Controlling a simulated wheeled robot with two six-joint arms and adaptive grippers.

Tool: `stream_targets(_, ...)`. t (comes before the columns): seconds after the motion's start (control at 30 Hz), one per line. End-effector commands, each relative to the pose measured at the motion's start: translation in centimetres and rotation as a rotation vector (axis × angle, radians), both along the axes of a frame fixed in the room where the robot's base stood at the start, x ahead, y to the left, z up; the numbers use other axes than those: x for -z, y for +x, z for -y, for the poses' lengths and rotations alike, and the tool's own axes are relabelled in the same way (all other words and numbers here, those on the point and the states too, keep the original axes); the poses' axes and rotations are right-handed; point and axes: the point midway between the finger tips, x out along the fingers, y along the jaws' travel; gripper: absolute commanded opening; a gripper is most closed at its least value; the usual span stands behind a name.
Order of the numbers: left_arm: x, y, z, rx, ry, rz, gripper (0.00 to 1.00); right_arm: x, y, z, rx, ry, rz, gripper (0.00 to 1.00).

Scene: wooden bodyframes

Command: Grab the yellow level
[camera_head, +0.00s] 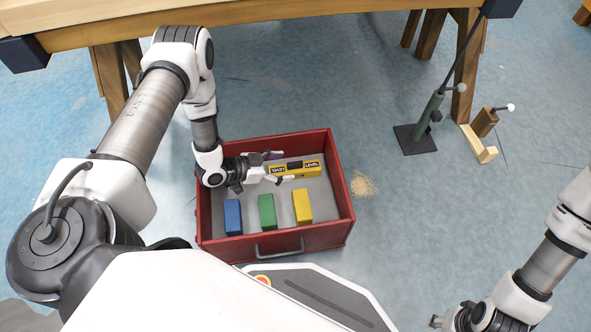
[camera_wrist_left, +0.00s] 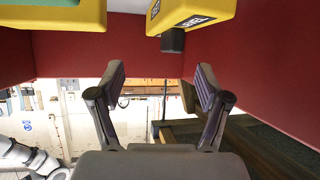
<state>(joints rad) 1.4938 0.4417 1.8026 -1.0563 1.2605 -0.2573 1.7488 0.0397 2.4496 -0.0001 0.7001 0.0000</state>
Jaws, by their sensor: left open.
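The yellow level (camera_head: 312,168), with black "LEVEL" labels and a dark middle part, lies in the red drawer (camera_head: 343,200) along its far side. My left gripper (camera_head: 278,167) is open inside the drawer, its fingertips at the left part of the level and partly covering it. In the left wrist view, the level (camera_wrist_left: 203,14) is at the top, beyond the open, empty fingers (camera_wrist_left: 160,82). Whether the fingers touch it I cannot tell. My right gripper (camera_head: 447,321) is partly visible at the bottom right edge, away from the drawer.
A blue block (camera_head: 233,217), a green block (camera_head: 267,212) and a yellow block (camera_head: 302,206) stand in the drawer's near half. The drawer walls surround my left gripper. A wooden table (camera_head: 270,28) stands behind. A dark stand (camera_head: 416,140) is on the floor at right.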

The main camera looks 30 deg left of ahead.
Motion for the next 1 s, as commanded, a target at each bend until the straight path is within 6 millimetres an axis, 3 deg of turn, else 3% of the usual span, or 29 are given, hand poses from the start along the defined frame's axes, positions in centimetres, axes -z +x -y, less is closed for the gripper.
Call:
stream_targets(0.03, 1.0, 0.2, -0.2, 0.01, -0.002, 0.019, 0.77, 1.2, 0.0, 0.0, 0.0, 0.0, 0.001, 0.4)
stream_targets(0.33, 2.5, 2.4, 1.6, 0.023, -0.004, 0.034, 0.77, 3.1, 0.1, 0.0, 0.0, 0.0, 0.001, 0.4)
stream_targets(0.5, 4.3, 4.4, 3.2, 0.024, -0.004, 0.034, 0.77, 5.7, 0.1, 0.0, 0.004, 0.0, 0.003, 0.4)
stream_targets(0.8, 4.2, 5.6, 4.2, 0.019, -0.004, 0.031, 0.77, 5.8, 0.2, 0.1, 0.006, -0.001, 0.005, 0.4)
stream_targets(0.87, 4.2, 5.5, 4.2, 0.019, -0.004, 0.031, 0.59, 5.8, 0.2, 0.1, 0.006, -0.001, 0.005, 0.4)
stream_targets(1.0, 4.2, 5.5, 4.2, 0.019, -0.005, 0.03, 0.09, 5.8, 0.2, 0.1, 0.006, -0.001, 0.005, 0.4)
